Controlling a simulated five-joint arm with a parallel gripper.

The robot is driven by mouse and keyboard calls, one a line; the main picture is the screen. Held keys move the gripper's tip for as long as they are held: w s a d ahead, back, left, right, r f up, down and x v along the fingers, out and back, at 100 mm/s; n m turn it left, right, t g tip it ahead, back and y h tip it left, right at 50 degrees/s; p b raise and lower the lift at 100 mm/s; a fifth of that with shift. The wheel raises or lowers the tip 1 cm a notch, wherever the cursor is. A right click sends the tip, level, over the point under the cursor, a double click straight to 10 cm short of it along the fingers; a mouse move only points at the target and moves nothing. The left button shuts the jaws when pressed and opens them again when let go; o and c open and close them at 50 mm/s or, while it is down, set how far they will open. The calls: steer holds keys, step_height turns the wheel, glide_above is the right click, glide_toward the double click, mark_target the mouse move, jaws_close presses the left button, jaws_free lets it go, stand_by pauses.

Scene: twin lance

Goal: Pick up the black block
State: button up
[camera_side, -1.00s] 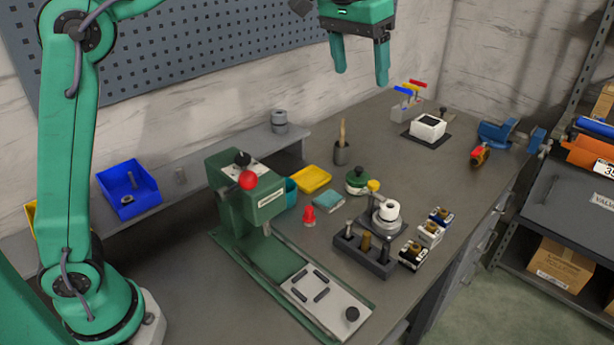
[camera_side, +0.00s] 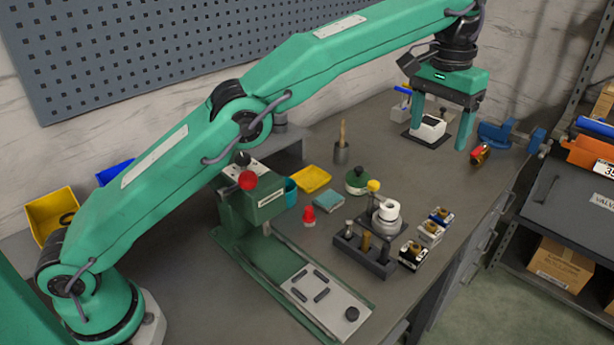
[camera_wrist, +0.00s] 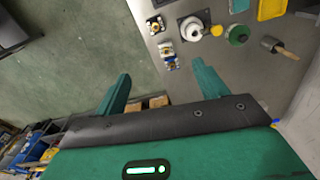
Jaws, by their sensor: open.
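The black block (camera_side: 411,257) stands on the bench near its right edge, in front of a white block (camera_side: 430,234) and a blue block (camera_side: 441,217). It has a brass-coloured top and a pale label. In the wrist view the black block (camera_wrist: 155,26) appears to be the topmost of the three, above and beyond my fingertips. My gripper (camera_side: 438,145) is open and empty, fingers down, high over the rear right of the bench. It shows in the wrist view too (camera_wrist: 161,72), with its two fingers apart and nothing between them.
A dark rack with upright pegs (camera_side: 364,255) stands left of the black block. A white roll on a base (camera_side: 388,212) and a yellow knob (camera_side: 374,186) are close behind. A green press (camera_side: 253,190) stands further left. A blue vise (camera_side: 497,132) is at the rear right.

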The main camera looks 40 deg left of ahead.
steer(key=shift+d+f, duration=0.7)
steer(key=shift+f, duration=0.1)
glide_above(416, 247)
steer(key=f, duration=2)
steer(key=shift+s+a, duration=0.15)
steer(key=shift+a, duration=0.1)
steer(key=shift+f, duration=1.6)
steer(key=shift+d+f, duration=0.2)
steer(key=shift+f, duration=2.4)
steer(key=shift+r, duration=0.1)
steer(key=c, duration=1.2)
